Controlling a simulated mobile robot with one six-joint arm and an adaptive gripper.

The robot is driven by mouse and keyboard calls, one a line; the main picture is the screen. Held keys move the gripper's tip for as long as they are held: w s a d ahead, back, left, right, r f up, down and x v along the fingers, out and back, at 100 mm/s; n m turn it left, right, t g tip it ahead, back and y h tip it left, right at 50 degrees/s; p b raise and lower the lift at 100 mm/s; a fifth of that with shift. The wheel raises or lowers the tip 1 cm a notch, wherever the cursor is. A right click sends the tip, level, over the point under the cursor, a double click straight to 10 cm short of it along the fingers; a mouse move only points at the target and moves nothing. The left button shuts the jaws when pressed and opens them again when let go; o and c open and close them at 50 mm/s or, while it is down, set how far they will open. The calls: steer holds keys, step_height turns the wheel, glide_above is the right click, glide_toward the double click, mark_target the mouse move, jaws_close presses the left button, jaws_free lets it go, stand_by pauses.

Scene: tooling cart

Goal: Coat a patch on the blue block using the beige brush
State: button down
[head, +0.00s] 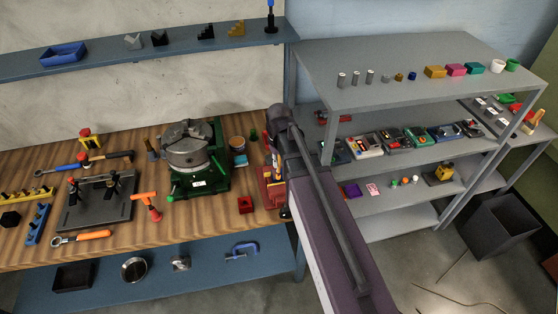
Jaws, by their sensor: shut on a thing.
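My arm reaches up from the bottom right to a joint at the right end of the wooden bench. My gripper is not visible; the arm hides the area behind it. I cannot make out the beige brush. A small light-blue block (240,160) lies on the bench, right of the green-based chuck; it may be the blue block, but it is too small to be sure. A brownish round pot (237,144) stands just behind it.
The chuck (188,150) stands mid-bench. A red block (246,205) and a red stand (268,190) with upright tools are near my arm. A dark fixture plate (97,202) is left. A grey shelf rack (410,75) stands right. Bare wood shows at the front (200,222).

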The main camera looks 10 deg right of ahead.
steer(key=shift+r, duration=0.1)
stand_by(0.4)
steer(key=shift+w, duration=1.6)
steer(key=shift+w, duration=0.15)
steer(key=w, duration=0.2)
steer(key=shift+w, duration=0.4)
steer(key=shift+d, duration=0.1)
steer(key=shift+d+f, duration=0.2)
steer(key=shift+d, duration=0.35)
steer(key=shift+s, duration=0.1)
